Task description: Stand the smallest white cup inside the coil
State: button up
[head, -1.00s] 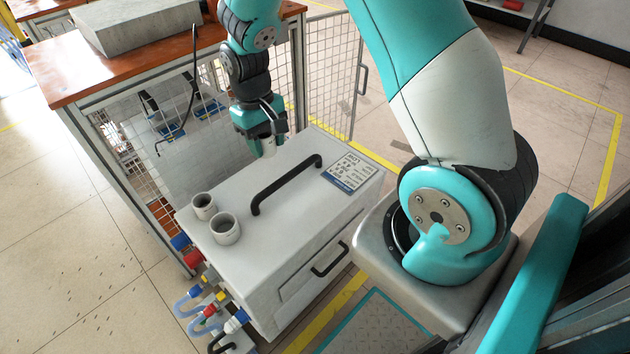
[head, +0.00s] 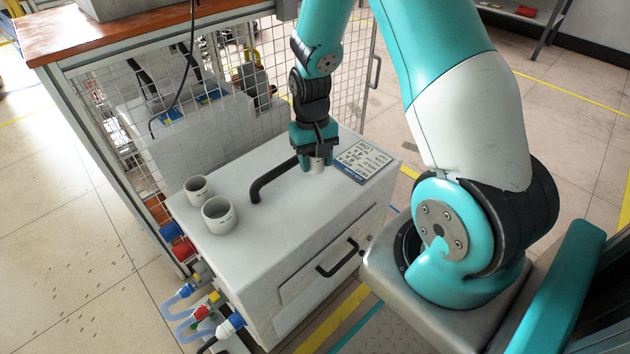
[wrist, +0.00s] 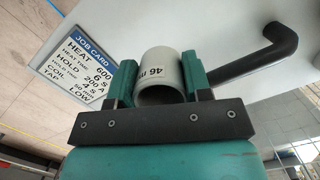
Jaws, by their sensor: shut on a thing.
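My gripper (head: 316,158) is shut on a white cup (head: 317,165), holding it above the cabinet's top near the job card. Two other white cups stand upright on the left end of the cabinet's top, a rear one (head: 197,191) and a larger-looking front one (head: 219,217). I cannot make out the coil in any view.
The pale grey cabinet (head: 262,221) has a black handle (head: 272,178) on top, close to the held cup. A job card (head: 362,160) lies at its right end. A wire-mesh fence (head: 108,95) stands behind. Hoses and coloured fittings (head: 190,305) stick out at its lower left.

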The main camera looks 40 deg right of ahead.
aim_at(315, 186)
jog(key=shift+f+b, duration=0.7)
jog(key=shift+f, duration=1.9)
jog(key=shift+f, duration=0.1)
jog(key=shift+f, duration=0.15)
jog(key=o, duration=1)
jog(key=shift+c, duration=0.2)
jog(key=shift+r, duration=0.2)
